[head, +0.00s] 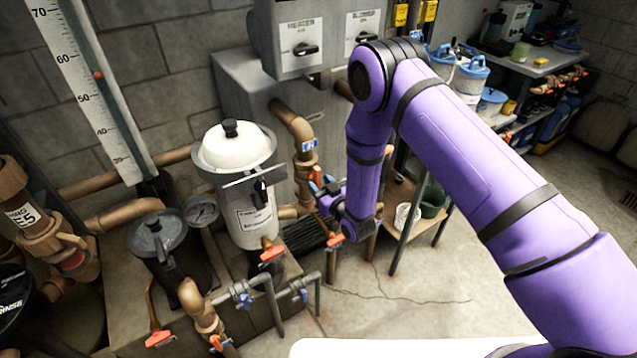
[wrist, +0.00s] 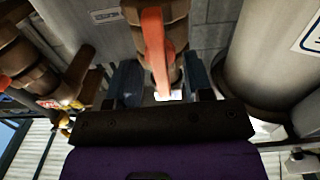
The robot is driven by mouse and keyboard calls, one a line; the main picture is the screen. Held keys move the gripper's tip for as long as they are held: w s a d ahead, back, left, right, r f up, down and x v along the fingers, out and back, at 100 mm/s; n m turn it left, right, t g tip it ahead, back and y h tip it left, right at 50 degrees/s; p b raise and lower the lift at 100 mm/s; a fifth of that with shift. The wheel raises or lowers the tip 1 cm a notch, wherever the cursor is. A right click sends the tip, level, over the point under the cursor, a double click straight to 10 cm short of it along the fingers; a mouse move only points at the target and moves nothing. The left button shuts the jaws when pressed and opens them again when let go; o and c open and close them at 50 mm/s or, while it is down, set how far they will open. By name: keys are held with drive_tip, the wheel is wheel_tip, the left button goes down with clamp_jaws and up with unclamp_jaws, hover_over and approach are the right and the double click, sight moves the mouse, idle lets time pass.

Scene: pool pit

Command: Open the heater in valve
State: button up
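In the wrist view an orange-red lever handle (wrist: 154,45) stands in front of a brown pipe fitting (wrist: 176,12). My gripper (wrist: 162,82) is open, with one blue finger on each side of the handle's lower end. A gap shows on both sides, and I see no clear contact. In the head view my gripper (head: 326,192) is beside the brown pipes right of the white-topped filter canister. A bit of orange-red handle (head: 317,177) shows at its fingers. No label that I can read tells which valve this is.
The white-topped canister (head: 237,155) and a dark pump pot (head: 160,245) stand left of my gripper. A grey cabinet (head: 253,85) with dials is behind. Other orange-red valve handles (head: 272,254) are nearby. Buckets (head: 432,202) stand right; the concrete floor (head: 420,290) in front is clear.

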drive_tip(key=shift+s+d, duration=0.1)
drive_tip(key=v, duration=0.6)
drive_tip(key=shift+s+d, duration=0.2)
drive_tip(key=shift+s, duration=0.1)
